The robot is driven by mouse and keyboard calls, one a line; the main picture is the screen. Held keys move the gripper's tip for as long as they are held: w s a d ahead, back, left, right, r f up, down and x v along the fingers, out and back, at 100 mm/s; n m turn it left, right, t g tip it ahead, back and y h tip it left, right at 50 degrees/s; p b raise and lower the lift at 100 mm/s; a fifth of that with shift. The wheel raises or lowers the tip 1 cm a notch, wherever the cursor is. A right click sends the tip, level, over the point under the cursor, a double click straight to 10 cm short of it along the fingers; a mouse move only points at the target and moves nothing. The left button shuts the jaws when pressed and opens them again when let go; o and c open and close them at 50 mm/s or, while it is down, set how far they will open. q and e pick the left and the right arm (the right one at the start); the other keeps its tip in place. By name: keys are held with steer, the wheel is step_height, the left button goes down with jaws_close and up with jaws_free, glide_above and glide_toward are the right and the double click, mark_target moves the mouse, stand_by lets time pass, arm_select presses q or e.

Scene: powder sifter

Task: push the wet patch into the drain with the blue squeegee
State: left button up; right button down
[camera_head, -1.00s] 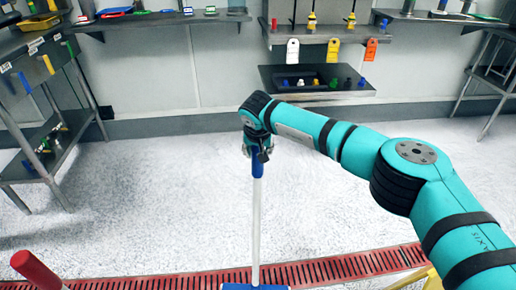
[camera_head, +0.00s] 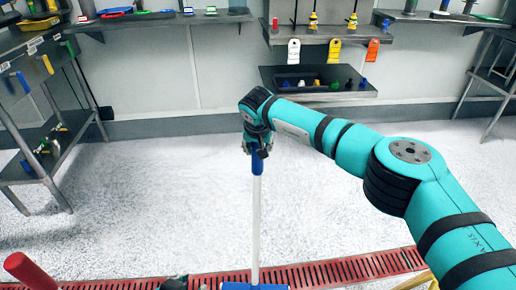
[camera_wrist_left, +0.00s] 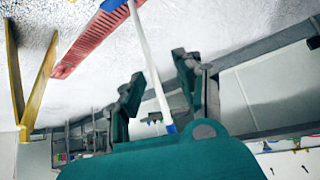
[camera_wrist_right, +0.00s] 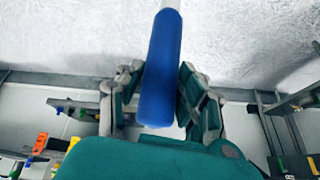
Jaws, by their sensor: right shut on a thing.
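The blue squeegee stands nearly upright, with a blue grip (camera_head: 257,165), a white pole (camera_head: 256,225) and a blue head (camera_head: 255,286) at the bottom edge of the head view. My right gripper (camera_head: 257,146) is shut on the blue grip, which also shows between its fingers in the right wrist view (camera_wrist_right: 160,75). The red slotted drain (camera_head: 340,269) runs across the floor by the squeegee head. My left gripper (camera_wrist_left: 158,66) is open; the pole crosses between its fingers in the left wrist view, without visible contact. No wet patch stands out clearly.
A red handle (camera_head: 32,270) sticks up at the lower left. A yellow frame (camera_head: 418,281) is at the lower right. A steel rack (camera_head: 45,125) stands left, and shelves (camera_head: 318,80) hang on the back wall. The pale floor (camera_head: 150,190) between is clear.

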steer(key=shift+w+a+b, duration=0.1)
steer(key=shift+w+b, duration=0.3)
steer(key=shift+w, duration=0.1)
arm_select(q)
steer(key=w+d+r+t+h, duration=0.1)
steer(key=w+d+r+t, duration=0.1)
steer(key=w+r+t, duration=0.1)
steer(key=shift+w+r+t, duration=0.4)
steer(key=shift+w+r, duration=0.15)
steer(key=shift+w, duration=0.35)
arm_select(e)
steer(key=shift+w, duration=0.25)
steer(key=shift+r, duration=0.1)
steer(key=shift+r, duration=0.6)
steer(key=shift+r+p, duration=1.05)
steer(key=shift+r, duration=0.2)
arm_select(q)
steer(key=s+a+f+g+y, duration=0.1)
steer(key=s+a+f+g, duration=0.1)
steer(key=s, duration=0.4)
steer(key=s+a+f+g+y, duration=0.1)
steer(key=s+a+f+g, duration=0.1)
steer(key=s+f+g, duration=0.2)
steer(key=shift+s+a+f+g+p, duration=0.25)
steer(key=shift+s+g+p, duration=0.1)
steer(key=shift+s+g, duration=0.95)
arm_select(e)
steer(key=shift+r, duration=0.6)
arm_select(q)
steer(key=shift+s, duration=0.15)
